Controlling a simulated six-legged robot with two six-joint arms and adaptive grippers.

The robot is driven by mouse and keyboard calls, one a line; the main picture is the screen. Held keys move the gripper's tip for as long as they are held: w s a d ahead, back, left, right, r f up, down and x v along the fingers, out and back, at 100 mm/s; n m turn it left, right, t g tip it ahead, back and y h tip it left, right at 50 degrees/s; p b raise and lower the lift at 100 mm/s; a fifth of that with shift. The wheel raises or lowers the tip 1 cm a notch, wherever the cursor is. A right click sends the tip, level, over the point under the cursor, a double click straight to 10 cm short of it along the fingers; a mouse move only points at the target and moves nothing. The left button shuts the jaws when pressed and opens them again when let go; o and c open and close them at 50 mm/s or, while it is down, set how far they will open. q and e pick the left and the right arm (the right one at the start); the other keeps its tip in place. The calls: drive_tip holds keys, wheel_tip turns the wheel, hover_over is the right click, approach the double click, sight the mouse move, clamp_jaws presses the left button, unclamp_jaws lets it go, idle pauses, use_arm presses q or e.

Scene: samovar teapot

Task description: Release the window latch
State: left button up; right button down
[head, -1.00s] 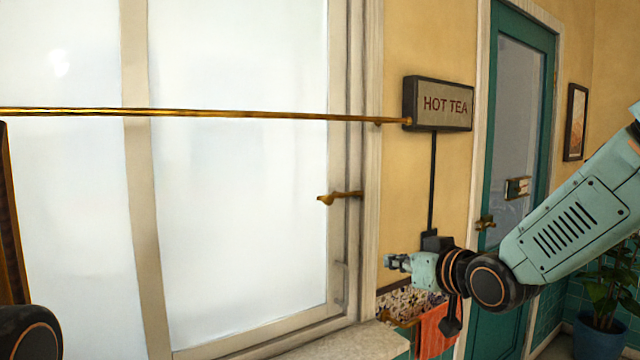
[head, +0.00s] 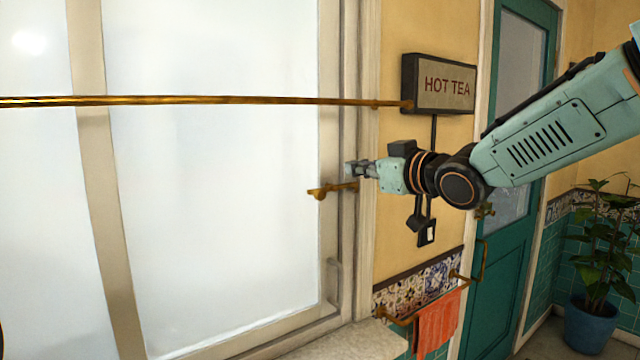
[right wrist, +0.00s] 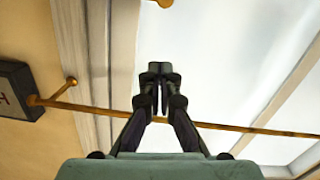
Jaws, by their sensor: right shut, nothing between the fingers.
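The brass window latch (head: 322,192) sits on the right side of the window frame in the head view, its handle pointing left over the frosted pane. My right gripper (head: 350,169) is shut and empty, just above and right of the latch's left end in the picture; whether it touches cannot be told. In the right wrist view my right gripper (right wrist: 156,70) shows its two fingers together. A brass piece at the top edge of that view (right wrist: 165,3) may be the latch. The window (head: 210,200) looks closed. My left gripper is not in view.
A brass rod (head: 220,100) runs across the window above the latch. A "HOT TEA" sign (head: 440,84) hangs to the right. Below are a towel rail with an orange towel (head: 436,322) and the sill (head: 345,342). A teal door (head: 500,270) and potted plant (head: 592,320) stand right.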

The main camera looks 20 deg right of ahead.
drive_tip(key=w+a+f+p, duration=0.1)
drive_tip(key=w+f, duration=0.1)
drive_tip(key=w, duration=0.2)
drive_tip(key=w+a+f+p, duration=0.2)
drive_tip(key=w, duration=0.3)
drive_tip(key=shift+w+a+f, duration=0.15)
drive_tip(key=shift+a+f, duration=0.15)
drive_tip(key=shift+f, duration=0.05)
idle(0.6)
